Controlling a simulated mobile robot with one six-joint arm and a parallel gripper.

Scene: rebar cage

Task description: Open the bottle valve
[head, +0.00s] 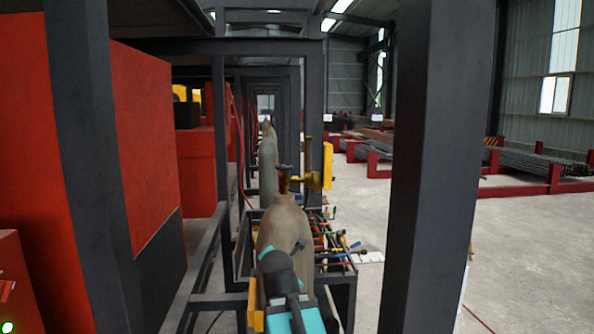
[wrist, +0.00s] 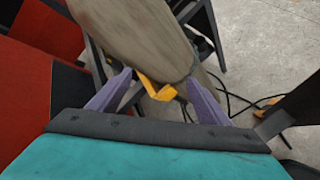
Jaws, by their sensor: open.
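A worn grey-brown gas bottle (head: 284,222) stands upright in front of me in the head view. Its dark brass-coloured valve (head: 285,176) sits on top, with a small handwheel. My arm is in front of the bottle's lower body, below the valve. In the wrist view my gripper (wrist: 160,77) is open, its two purple fingers spread apart. The bottle (wrist: 135,38) fills the upper middle of that view, beyond the fingers. A yellow piece (wrist: 160,92) shows between the fingers beside the bottle; I cannot tell whether they touch it. The valve is not seen in the wrist view.
A dark steel post (head: 432,165) stands close on the right, another (head: 95,160) on the left. Red cabinets (head: 150,150) line the left. A rack with coloured-handled tools (head: 335,245) is right of the bottle. A second bottle (head: 268,165) stands behind. Open floor (head: 530,260) lies right.

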